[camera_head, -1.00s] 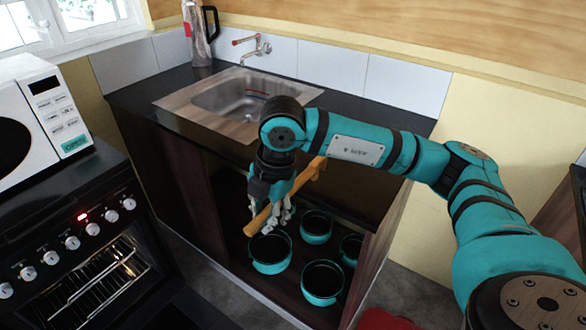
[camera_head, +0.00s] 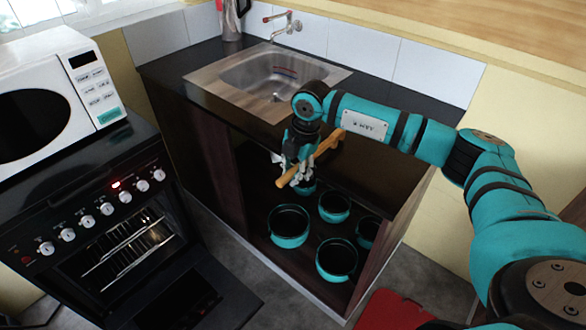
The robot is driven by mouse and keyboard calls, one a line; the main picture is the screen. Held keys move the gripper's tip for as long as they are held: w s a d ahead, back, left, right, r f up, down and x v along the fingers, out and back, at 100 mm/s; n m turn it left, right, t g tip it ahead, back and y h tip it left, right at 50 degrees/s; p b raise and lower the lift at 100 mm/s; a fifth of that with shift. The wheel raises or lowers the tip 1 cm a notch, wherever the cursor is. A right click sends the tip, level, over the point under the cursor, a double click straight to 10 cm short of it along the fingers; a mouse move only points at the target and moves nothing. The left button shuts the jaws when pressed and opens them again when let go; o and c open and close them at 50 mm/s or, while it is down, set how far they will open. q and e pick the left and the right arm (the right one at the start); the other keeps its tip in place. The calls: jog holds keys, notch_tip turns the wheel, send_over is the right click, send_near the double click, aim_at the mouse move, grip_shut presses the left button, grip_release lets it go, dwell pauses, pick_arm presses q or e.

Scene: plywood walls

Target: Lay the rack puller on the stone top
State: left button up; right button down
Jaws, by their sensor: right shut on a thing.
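The rack puller (camera_head: 326,146) is a light wooden stick with a wider end at upper right. My right gripper (camera_head: 297,178) is shut on it and holds it tilted in front of the open cabinet under the counter. The puller's lower left end points toward the oven side. The stone top (camera_head: 405,88) is the dark counter around the steel sink, behind and above the puller. The puller is apart from the top's bare surface. My left gripper is not in view.
A steel sink (camera_head: 262,78) takes up much of the counter, with a tap (camera_head: 284,22) and a flask (camera_head: 231,20) behind. Several teal pots (camera_head: 289,228) stand in the cabinet below. An oven (camera_head: 95,215) with a microwave (camera_head: 50,90) stands at left. Bare counter shows right of the sink.

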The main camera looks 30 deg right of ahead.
jog(key=shift+f, duration=0.15)
jog(key=c, duration=0.9)
grip_release()
